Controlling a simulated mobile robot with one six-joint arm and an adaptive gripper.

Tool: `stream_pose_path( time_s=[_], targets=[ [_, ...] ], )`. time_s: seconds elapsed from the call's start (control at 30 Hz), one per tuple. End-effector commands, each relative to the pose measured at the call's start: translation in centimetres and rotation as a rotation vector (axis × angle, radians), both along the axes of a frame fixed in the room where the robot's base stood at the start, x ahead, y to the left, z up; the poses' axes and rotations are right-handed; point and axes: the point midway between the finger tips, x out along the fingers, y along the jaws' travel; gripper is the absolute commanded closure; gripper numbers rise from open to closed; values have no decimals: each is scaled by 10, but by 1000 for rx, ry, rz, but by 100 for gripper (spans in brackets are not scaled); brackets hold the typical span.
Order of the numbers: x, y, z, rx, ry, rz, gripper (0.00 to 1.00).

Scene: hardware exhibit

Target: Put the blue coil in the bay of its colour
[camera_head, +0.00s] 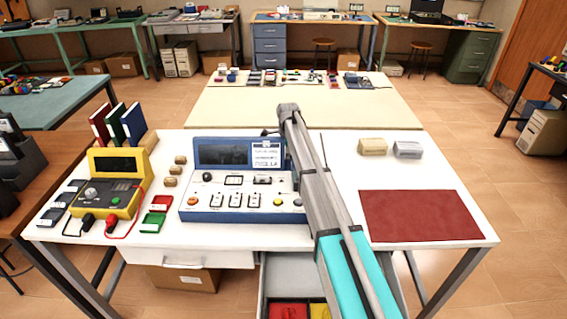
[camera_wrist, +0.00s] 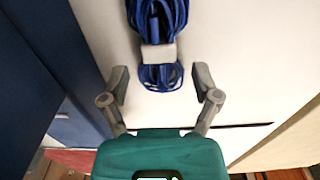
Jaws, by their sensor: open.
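The blue coil (camera_wrist: 159,15), bundled with a pale band around its middle, lies on the white table top in the wrist view. My gripper (camera_wrist: 160,76) is open, with its two fingers apart on either side of the coil's near end. Whether the fingers are level with the coil or above it is hard to tell. In the head view the coil and my gripper are hidden behind the arm and the blue instrument. An open drawer (camera_head: 263,285) under the table shows a red bay (camera_head: 288,311) and a yellow bay (camera_head: 319,311). No blue bay shows.
The blue-and-white instrument (camera_head: 245,208) stands left of my arm. A yellow meter (camera_head: 106,190) and red, green and blue binders (camera_head: 133,122) are further left. A dark red mat (camera_head: 420,215) and two small blocks (camera_head: 390,147) lie to the right.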

Motion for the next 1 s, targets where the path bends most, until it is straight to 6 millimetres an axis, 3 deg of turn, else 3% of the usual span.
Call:
stream_pose_path(
  time_s=[0.13, 0.77, 1.0],
  targets=[
    [0, 0, -8, 0, 0, 0, 20],
    [0, 0, -8, 0, 0, 0, 20],
    [0, 0, -8, 0, 0, 0, 61]
  ],
)
